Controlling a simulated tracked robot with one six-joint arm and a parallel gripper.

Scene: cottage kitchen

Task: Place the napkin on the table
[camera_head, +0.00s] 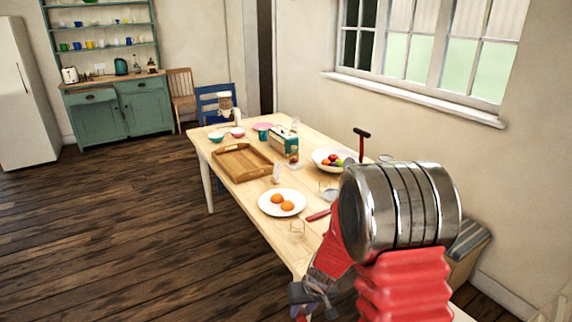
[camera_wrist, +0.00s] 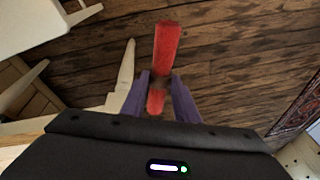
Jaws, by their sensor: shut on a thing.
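The napkin (camera_wrist: 166,48) looks like a red roll with a brownish band around its middle. In the wrist view my gripper (camera_wrist: 161,84) is shut on it near the band, with both ends of the roll sticking out. Wooden floor shows beneath it. In the head view my gripper (camera_head: 312,297) is at the near end of the pale wooden table (camera_head: 237,188), low in the picture; the napkin is hard to make out there. The table's near right part is hidden behind my arm.
The table holds a wooden tray (camera_head: 227,149), a white plate (camera_head: 268,208) with two orange items, a fruit bowl (camera_head: 320,154), a box (camera_head: 280,143), cups and small glasses. A red item (camera_head: 318,215) lies right of the plate. A blue chair (camera_head: 207,99) stands at the far end.

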